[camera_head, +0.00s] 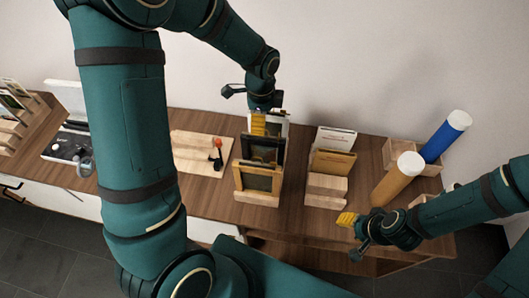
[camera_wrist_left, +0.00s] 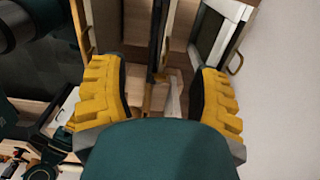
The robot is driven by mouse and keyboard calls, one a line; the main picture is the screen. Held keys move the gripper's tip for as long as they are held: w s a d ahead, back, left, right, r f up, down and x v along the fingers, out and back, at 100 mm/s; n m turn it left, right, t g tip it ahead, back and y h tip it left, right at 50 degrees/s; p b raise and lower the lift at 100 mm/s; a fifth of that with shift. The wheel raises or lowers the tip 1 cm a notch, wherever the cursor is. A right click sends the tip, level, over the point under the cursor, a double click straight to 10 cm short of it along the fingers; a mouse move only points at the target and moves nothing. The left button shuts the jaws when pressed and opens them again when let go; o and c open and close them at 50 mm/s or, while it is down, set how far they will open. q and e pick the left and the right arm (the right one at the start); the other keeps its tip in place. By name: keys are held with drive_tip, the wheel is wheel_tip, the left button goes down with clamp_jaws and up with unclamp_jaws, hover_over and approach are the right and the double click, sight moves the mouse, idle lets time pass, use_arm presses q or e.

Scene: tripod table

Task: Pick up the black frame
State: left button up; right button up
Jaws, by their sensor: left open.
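The black frame (camera_head: 266,147) stands upright in the middle slot of a wooden rack (camera_head: 257,199). A wood-coloured frame (camera_head: 258,181) stands in front of it and hides its lower part; a white frame (camera_head: 283,123) stands behind. My left gripper (camera_head: 260,122) points down at the rack, just above and behind the black frame's top. In the left wrist view my left gripper (camera_wrist_left: 160,88) is open, with its yellow fingers either side of the thin black frame edge (camera_wrist_left: 157,38). Contact cannot be told. My right gripper (camera_head: 347,220) is near the table's front edge, its opening unclear.
A second rack (camera_head: 326,193) with books or cards stands to the right. Blue (camera_head: 446,138) and tan (camera_head: 391,184) cylinders stand beyond it, near a wooden box. The white frame (camera_wrist_left: 222,32) is close to my right-hand finger.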

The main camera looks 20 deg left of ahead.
sight(262, 142)
use_arm(q)
wheel_tip(262, 142, down, 11)
drive_tip(key=shift+d+r, duration=0.1)
drive_tip(key=shift+r, duration=0.1)
idle(0.3)
clamp_jaws()
